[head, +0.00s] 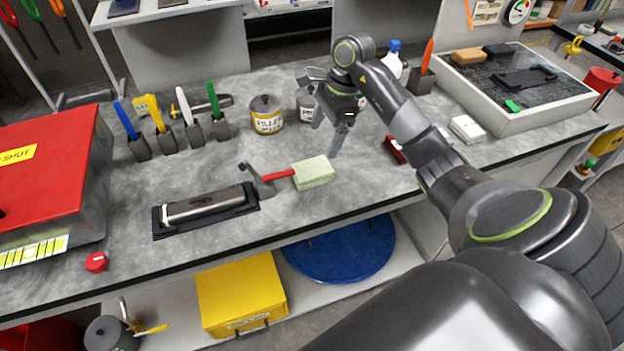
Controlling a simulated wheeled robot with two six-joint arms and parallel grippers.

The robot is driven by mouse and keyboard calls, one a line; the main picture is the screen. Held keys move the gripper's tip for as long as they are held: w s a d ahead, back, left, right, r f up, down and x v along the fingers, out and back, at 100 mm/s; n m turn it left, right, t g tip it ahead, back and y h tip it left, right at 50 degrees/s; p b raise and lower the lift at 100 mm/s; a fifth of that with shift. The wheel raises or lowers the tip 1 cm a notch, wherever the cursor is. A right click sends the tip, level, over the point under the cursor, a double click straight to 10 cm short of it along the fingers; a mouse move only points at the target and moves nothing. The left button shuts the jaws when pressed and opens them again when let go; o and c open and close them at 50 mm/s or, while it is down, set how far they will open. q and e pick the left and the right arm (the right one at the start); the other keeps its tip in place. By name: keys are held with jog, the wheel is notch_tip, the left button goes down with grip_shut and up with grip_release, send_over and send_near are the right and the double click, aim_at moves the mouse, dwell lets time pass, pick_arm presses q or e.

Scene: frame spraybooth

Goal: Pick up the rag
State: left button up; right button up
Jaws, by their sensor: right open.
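A pale green folded block that looks like the rag (314,171) lies on the grey worktop, near its front edge. The red handle of a scraper (262,181) reaches to its left side; I cannot tell whether the two touch. My right gripper (328,140) is open and empty, its fingers pointing down. In the picture it hangs just above the rag's far side, apart from it. My left gripper is not in view.
A filler tin (267,114) and a smaller tin (306,104) stand behind. A sanding block (205,205) on a dark tray lies to the left. A dark red block (395,150) and a white stack (467,128) lie to the right.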

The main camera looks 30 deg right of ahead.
aim_at(313, 168)
jog(key=b+x, duration=0.2)
jog(key=x, duration=0.2)
jog(key=shift+a+f, duration=0.15)
jog(key=shift+f, duration=0.3)
jog(key=shift+a+f, duration=0.15)
jog(key=shift+f, duration=0.05)
jog(key=p+x, duration=0.2)
jog(key=x, duration=0.1)
jog(key=shift+s+a+f, duration=0.15)
jog(key=shift+a, duration=0.05)
jog(key=shift+a+f, duration=0.1)
jog(key=shift+f, duration=0.5)
jog(key=c, duration=1.1)
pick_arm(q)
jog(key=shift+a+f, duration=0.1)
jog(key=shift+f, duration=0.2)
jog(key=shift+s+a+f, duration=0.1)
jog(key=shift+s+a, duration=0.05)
pick_arm(e)
jog(key=shift+r, duration=0.1)
